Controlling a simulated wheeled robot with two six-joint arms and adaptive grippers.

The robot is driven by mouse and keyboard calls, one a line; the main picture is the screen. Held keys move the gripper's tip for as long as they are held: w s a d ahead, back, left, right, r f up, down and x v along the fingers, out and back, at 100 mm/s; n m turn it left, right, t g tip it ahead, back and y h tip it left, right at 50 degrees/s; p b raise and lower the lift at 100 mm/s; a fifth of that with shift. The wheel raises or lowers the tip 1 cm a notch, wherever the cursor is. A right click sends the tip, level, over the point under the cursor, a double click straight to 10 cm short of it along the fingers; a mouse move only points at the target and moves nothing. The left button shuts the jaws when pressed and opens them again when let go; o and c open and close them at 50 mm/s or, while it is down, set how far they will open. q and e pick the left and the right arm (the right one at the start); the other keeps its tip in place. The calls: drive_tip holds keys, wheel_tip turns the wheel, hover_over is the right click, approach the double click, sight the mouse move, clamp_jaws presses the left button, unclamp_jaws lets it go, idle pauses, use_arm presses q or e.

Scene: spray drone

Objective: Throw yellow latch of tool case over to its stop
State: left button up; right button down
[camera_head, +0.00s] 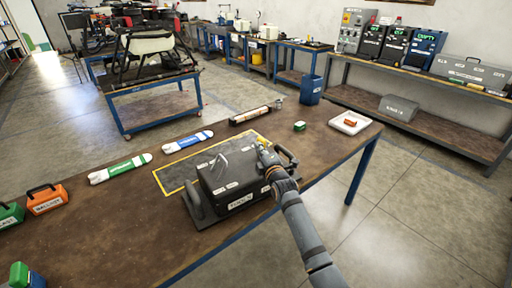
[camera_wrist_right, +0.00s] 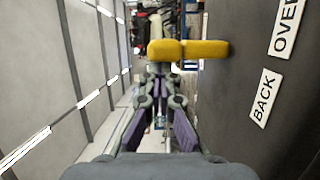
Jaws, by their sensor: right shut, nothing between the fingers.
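The dark grey tool case (camera_head: 222,178) stands on the brown workbench, with white labels on its top and front. The yellow latch (camera_wrist_right: 190,49) shows in the wrist view as a short bar, sticking out to the left of the dark case face. The labels BACK (camera_wrist_right: 265,97) and OVER (camera_wrist_right: 286,27) are on that face to the right. My right gripper (camera_head: 266,156) is at the right end of the case; its shut, empty fingers show in the wrist view (camera_wrist_right: 160,78), just below the latch in the picture. I cannot tell whether they touch it. My left gripper is out of view.
A yellow-outlined area (camera_head: 172,186) lies behind the case. An orange case (camera_head: 46,200) is at the left.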

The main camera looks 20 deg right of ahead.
drive_tip(key=shift+w+d+r+m+p, duration=0.15)
drive_tip(key=shift+d+r+m+p, duration=0.15)
drive_tip(key=shift+d+m, duration=0.5)
drive_tip(key=shift+w+d+m+g, duration=0.15)
drive_tip(key=shift+d+m+g, duration=0.25)
drive_tip(key=shift+m, duration=0.5)
drive_tip(key=m, duration=0.1)
drive_tip(key=d, duration=0.1)
drive_tip(key=d+m, duration=0.1)
drive_tip(key=shift+w+f+m+g+y, duration=0.25)
drive_tip(key=shift+m+g+y, duration=0.05)
drive_tip(key=shift+y, duration=0.1)
drive_tip(key=shift+m, duration=0.3)
drive_tip(key=shift+d+f, duration=0.15)
drive_tip(key=shift+s, duration=0.1)
